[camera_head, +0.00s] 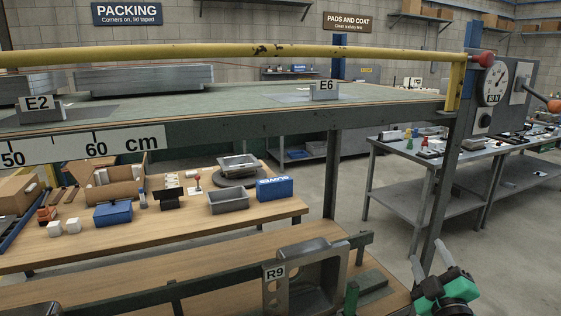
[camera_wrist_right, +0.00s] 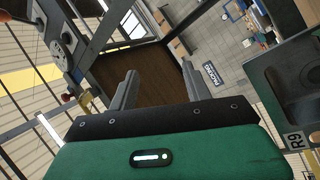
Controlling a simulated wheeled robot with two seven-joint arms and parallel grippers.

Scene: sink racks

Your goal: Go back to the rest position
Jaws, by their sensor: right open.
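My right gripper (camera_head: 433,262) is at the lower right of the head view, to the right of the bracket marked R9. Its two grey fingers point up and stand apart, with nothing between them. In the right wrist view the same gripper (camera_wrist_right: 160,92) shows both fingers spread over a green body, and it is empty. My left gripper is not seen in either view.
A grey metal frame marked R9 (camera_head: 334,268) stands left of my right gripper. A dark post (camera_head: 450,165) rises close behind it, carrying a dial gauge (camera_head: 494,84). A yellow bar (camera_head: 250,52) crosses above the green-topped bench (camera_head: 230,105). Open floor (camera_head: 510,235) lies to the right.

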